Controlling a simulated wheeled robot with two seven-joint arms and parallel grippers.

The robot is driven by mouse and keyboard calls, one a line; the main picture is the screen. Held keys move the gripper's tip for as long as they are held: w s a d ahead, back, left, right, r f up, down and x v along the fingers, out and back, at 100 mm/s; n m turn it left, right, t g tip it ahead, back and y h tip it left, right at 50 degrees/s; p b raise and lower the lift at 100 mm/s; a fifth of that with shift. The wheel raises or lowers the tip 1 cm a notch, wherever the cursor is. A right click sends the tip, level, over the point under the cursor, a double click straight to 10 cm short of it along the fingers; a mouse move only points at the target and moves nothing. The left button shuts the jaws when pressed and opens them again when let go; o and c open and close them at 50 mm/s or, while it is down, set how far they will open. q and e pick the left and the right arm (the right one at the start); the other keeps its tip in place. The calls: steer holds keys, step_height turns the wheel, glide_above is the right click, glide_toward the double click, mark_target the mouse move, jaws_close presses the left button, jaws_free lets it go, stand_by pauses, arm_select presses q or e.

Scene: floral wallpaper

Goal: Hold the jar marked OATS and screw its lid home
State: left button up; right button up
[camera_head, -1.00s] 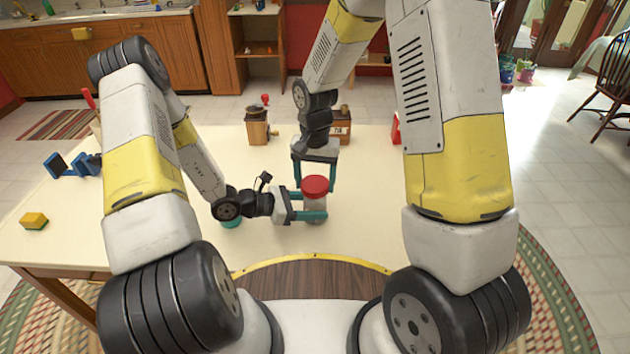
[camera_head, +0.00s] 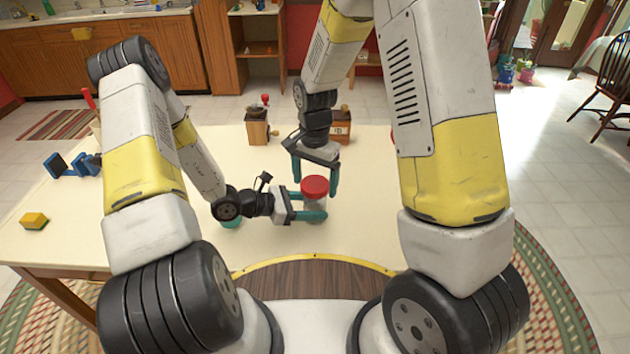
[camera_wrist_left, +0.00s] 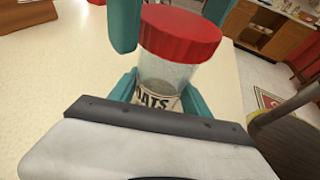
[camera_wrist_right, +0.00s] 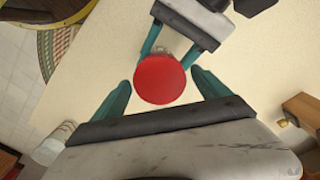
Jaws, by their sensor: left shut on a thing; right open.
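The OATS jar (camera_wrist_left: 158,94) is clear glass with a partly visible OATS label. It stands upright in my left gripper (camera_head: 313,205), whose teal fingers are shut on its body. A red lid (camera_head: 315,186) sits on the jar's mouth; it also shows in the left wrist view (camera_wrist_left: 180,33) and the right wrist view (camera_wrist_right: 160,80). My right gripper (camera_head: 316,186) points down from above. Its open fingers stand on either side of the lid, with gaps in the right wrist view (camera_wrist_right: 161,88). How tightly the lid sits cannot be seen.
A wooden grinder (camera_head: 257,132) and another wooden box (camera_head: 340,127) stand behind on the cream table (camera_head: 390,210). A teal item (camera_head: 231,223) sits beneath my left wrist.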

steer(key=n, duration=0.5)
steer(key=shift+d+n, duration=0.1)
steer(key=shift+n, duration=0.3)
steer(key=n, duration=0.6)
steer(key=c, duration=1.1)
steer(key=shift+o, duration=0.2)
steer(key=m, duration=1.2)
steer(key=shift+m, duration=0.3)
steer(key=o, duration=1.1)
steer(key=shift+c, duration=0.2)
